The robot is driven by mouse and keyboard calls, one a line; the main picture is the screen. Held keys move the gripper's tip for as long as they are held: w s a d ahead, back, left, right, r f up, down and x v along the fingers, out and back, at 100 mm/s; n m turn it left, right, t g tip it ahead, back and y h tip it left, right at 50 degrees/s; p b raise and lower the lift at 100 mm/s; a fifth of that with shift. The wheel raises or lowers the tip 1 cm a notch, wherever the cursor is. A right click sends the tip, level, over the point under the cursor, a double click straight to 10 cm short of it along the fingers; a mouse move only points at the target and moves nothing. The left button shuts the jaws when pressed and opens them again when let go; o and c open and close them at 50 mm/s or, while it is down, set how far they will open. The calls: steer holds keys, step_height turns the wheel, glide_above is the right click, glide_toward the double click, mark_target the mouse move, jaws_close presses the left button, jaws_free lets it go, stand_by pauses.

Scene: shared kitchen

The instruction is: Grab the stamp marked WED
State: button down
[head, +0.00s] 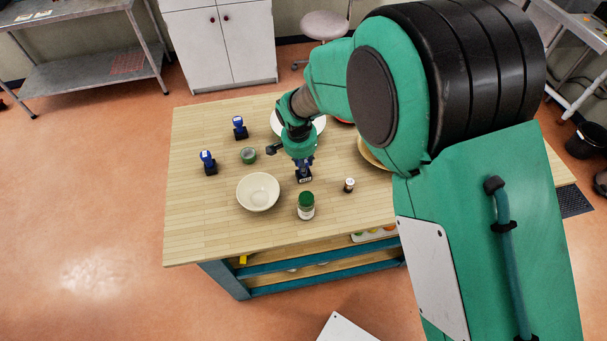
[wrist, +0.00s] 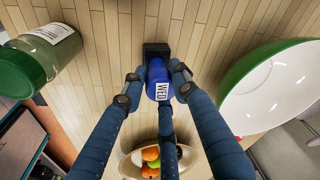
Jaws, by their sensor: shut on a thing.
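The stamp marked WED (wrist: 158,76) has a blue handle, a white label reading WED and a dark base. In the wrist view it sits between the fingers of my gripper (wrist: 155,78), which are closed on its handle. In the head view my gripper (head: 303,163) points down, with the stamp's dark base (head: 304,178) just below it. I cannot tell whether the base touches the table. Two other blue stamps stand on the left part of the table, one farther back (head: 240,128) and one nearer (head: 208,163); their labels are unreadable.
On the wooden table (head: 200,225), a cream bowl (head: 258,192), a green-lidded jar (head: 306,206), a small bottle (head: 349,185) and a green roll-like item (head: 248,155) surround my gripper. The left front of the table is clear.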

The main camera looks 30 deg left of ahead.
steer(key=shift+r, duration=0.15)
step_height(320, 180, up, 10)
steer(key=shift+f+p, duration=0.1)
steer(key=shift+p, duration=0.25)
stand_by(0.3)
stand_by(0.6)
